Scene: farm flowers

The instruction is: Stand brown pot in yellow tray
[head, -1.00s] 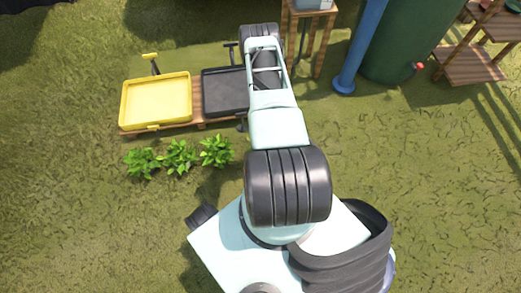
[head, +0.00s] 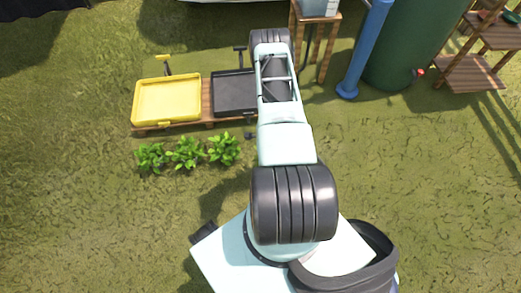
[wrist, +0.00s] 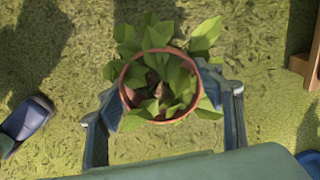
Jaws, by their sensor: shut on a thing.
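The brown pot (wrist: 125,101) holds a leafy green plant and shows from above in the wrist view. My gripper (wrist: 163,102) is shut on it, with one finger at each side of the rim. The pot is held over grass. In the head view my arm hides the gripper and the pot. The yellow tray (head: 167,100) is on a low wooden stand, left of my arm, and looks empty. A black tray (head: 235,92) stands right beside it, between the yellow tray and my arm.
Several leafy plants (head: 187,153) stand in front of the trays. A wooden table (head: 316,22), a blue post (head: 364,50), a green tank (head: 405,45) and wooden shelves (head: 470,72) are at the back right. The grass at left and right is open.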

